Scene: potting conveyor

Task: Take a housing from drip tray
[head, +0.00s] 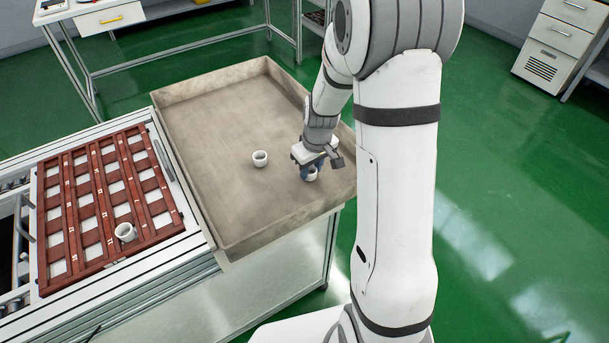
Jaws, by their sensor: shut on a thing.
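The drip tray (205,132) is a large, shallow, worn beige tray with raised walls. One white cup-shaped housing (260,158) stands upright near its middle, apart from my gripper. My gripper (311,172) is low over the right part of the tray, pointing down. It is shut on a second white housing (312,177), which is partly hidden by the fingers. I cannot tell whether that housing touches the tray floor.
A red-brown slotted rack (75,222) lies on the conveyor frame at left, with one white housing (125,232) near its front right corner. The tray's raised walls surround my gripper. A white workbench (90,15) stands behind; a drawer cabinet (562,45) is at back right.

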